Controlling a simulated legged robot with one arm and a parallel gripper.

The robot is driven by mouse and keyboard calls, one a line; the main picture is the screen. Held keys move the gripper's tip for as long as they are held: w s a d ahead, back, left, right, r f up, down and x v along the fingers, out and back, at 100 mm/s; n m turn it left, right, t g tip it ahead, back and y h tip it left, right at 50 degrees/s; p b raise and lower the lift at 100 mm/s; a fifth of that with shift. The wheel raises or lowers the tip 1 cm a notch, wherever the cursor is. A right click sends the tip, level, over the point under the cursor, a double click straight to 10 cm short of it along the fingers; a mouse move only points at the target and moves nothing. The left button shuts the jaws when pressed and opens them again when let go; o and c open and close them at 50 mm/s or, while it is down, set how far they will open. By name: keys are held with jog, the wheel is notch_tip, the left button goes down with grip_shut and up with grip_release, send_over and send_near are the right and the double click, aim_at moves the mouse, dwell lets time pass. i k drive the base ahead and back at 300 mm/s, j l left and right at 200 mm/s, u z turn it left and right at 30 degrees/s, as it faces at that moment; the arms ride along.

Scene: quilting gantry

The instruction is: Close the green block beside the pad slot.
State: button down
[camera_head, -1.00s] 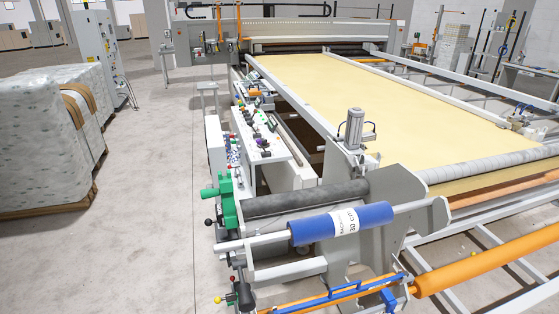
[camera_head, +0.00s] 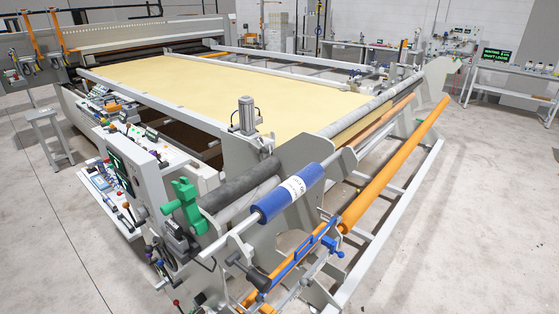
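A green block (camera_head: 184,206) sits at the near left corner of the quilting machine, at the left end of a dark grey roller (camera_head: 240,185). A blue roll with a white label (camera_head: 289,193) lies on a shaft just to its right. I cannot tell which opening is the pad slot, or whether the green block is open or closed. My gripper and arm are not in view.
A control panel with knobs and levers (camera_head: 122,170) stands left of the green block. A yellow sheet (camera_head: 200,88) covers the machine bed. An orange roller (camera_head: 395,165) runs along the near side. Bare floor (camera_head: 480,210) lies right and left.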

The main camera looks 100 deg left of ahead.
aim_at(186, 193)
jog(key=k+j+z, duration=0.2)
jog(key=k+z, duration=0.2)
jog(key=k+j+z, duration=0.1)
jog(key=k+z, duration=0.35)
jog(key=k+u, duration=0.2)
jog(key=u, duration=0.15)
jog(key=k+j+u, duration=0.15)
jog(key=u, duration=0.25)
jog(key=k+j+u, duration=0.15)
jog(key=u, duration=1.8)
